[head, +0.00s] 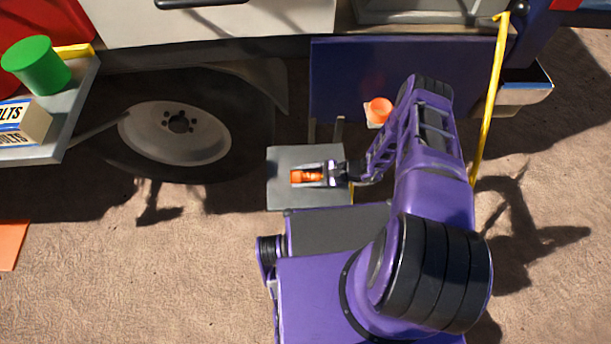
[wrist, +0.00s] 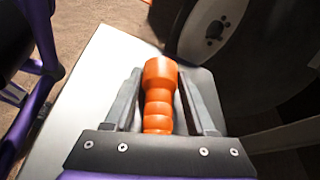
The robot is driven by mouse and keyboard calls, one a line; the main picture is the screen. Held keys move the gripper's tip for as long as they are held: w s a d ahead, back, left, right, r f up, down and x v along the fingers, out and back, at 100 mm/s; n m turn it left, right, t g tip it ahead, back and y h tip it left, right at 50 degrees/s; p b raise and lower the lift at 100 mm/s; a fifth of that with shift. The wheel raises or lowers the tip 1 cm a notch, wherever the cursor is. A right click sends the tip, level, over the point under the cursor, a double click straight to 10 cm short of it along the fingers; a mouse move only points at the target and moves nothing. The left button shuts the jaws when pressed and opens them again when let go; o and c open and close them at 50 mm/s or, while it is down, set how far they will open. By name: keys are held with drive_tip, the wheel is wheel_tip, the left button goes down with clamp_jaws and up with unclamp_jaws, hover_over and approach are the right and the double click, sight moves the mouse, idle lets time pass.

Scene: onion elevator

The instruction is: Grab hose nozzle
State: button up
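The orange hose nozzle (head: 306,177) lies on a small grey platform (head: 282,197) in the head view. It also shows in the wrist view (wrist: 160,92), with a wide head and a ribbed body. My gripper (head: 307,176) is around the nozzle, one finger along each side. In the wrist view my gripper (wrist: 160,82) shows narrow gaps between both fingers and the nozzle, so it looks open. The rear end of the nozzle is hidden behind the gripper's base in the wrist view.
A truck wheel (head: 175,130) stands to the left, behind the platform. An orange cone (head: 379,109) is beyond the platform. A yellow pole (head: 489,100) stands at the right. A tray (head: 72,120) with a green cylinder (head: 38,66) and a box (head: 35,120) is at the upper left.

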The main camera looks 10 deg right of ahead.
clamp_jaws()
